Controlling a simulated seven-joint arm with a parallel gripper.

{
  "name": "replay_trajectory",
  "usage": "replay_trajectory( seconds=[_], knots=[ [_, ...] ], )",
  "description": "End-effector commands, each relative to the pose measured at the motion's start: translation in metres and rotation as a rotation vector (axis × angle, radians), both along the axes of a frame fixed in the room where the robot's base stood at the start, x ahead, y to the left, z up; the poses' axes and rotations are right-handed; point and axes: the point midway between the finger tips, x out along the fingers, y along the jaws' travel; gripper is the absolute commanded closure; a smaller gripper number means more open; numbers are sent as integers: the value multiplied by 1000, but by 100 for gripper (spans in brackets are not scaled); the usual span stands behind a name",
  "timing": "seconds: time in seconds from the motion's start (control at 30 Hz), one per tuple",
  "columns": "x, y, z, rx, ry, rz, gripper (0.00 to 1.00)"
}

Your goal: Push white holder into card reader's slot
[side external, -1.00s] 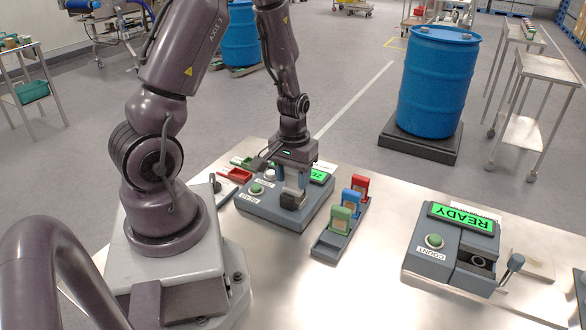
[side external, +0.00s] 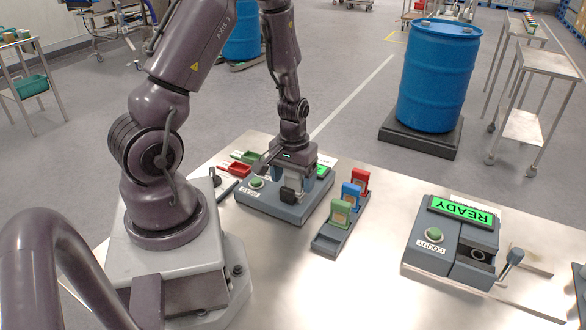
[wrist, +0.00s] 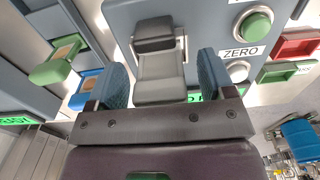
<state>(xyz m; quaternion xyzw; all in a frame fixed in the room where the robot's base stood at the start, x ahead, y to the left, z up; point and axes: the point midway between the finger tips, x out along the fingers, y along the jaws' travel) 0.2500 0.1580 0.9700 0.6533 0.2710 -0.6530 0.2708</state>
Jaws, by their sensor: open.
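The card reader (side external: 262,205) is a blue-grey box below my gripper (side external: 290,184), with buttons and a lit green display. A pale grey-white piece (wrist: 160,82), which looks like the white holder, stands at the reader with a dark grey block (wrist: 154,36) at its far end in the wrist view. My gripper is open, with one blue finger pad on each side of the pale piece. Small gaps show on both sides in the wrist view. How deep the holder sits in the slot is hidden.
A rack (side external: 326,242) beside the reader holds green (side external: 341,213), blue (side external: 351,194) and red (side external: 360,180) holders; its front compartment is empty. A second device (side external: 450,245) reading READY, with a lever, stands at right. Red (side external: 236,170) and green trays lie behind the reader. Bare table separates the rack and second device.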

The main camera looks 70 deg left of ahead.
Motion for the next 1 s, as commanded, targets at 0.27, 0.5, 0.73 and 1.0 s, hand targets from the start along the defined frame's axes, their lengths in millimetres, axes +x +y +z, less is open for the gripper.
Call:
replay_trajectory(
  seconds=[0.27,0.5,0.73,1.0],
  knots=[
    [2,1,38,5,-6,-2,24],
    [1,0,90,4,-8,-2,24],
    [1,0,121,1,-4,0,24],
    [0,0,129,0,0,0,24]
  ],
)
